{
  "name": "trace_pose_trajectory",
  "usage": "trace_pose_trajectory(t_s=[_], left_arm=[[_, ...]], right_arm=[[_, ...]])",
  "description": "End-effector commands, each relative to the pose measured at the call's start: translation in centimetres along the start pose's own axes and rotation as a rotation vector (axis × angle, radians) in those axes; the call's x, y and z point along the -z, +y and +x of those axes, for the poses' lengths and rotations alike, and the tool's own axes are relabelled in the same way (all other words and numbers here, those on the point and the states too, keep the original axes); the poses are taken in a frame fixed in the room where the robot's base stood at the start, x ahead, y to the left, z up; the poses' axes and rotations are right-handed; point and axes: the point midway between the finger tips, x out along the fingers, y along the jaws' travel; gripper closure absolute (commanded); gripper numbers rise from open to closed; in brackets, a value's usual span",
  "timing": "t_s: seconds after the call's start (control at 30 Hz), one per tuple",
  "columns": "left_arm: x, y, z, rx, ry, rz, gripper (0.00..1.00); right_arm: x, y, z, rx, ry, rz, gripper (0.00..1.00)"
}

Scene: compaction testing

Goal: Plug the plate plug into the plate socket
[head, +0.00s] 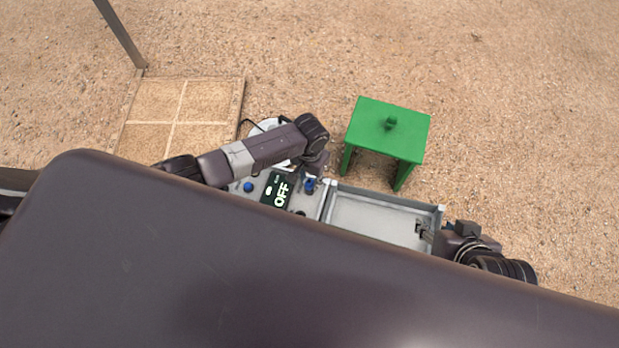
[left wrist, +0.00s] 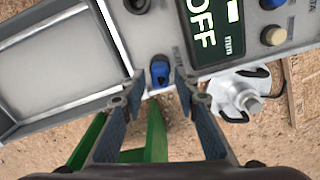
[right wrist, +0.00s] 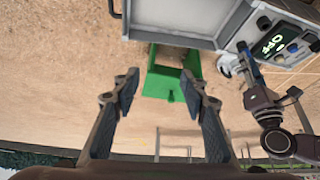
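A blue plug (left wrist: 160,72) sits at the edge of the grey control panel (left wrist: 180,20) in the left wrist view; whether it is seated in anything I cannot tell. It also shows in the head view (head: 309,186), just below my left gripper (head: 316,178). In the left wrist view my left gripper (left wrist: 156,90) is open, with its fingers on either side of the plug and apart from it. A dark round socket (left wrist: 137,5) is partly cut off at the top. My right gripper (right wrist: 160,88) is open and empty, near the tray's right wall in the head view (head: 424,232).
The panel's display (head: 277,190) reads OFF. An empty grey tray (head: 370,215) adjoins the panel. A green stool (head: 388,130) stands behind it. A white round device (left wrist: 240,95) with black cable is beside the panel. A square tiled frame (head: 185,105) lies on open gravel.

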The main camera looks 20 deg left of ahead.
Motion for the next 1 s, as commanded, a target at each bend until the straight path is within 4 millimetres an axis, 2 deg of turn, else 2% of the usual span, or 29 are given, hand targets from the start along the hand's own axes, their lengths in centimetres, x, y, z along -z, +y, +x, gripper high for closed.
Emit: trace_pose_trajectory(t_s=[0.43,1.0], left_arm=[[0.0,0.0,-0.4,0.000,0.000,0.000,0.63],[0.0,0.0,-2.8,0.000,0.000,-0.001,0.63]], right_arm=[[-0.7,0.1,-0.3,-0.001,-0.031,0.001,0.60],[-5.2,0.7,-3.5,-0.012,-0.251,0.008,0.60]])
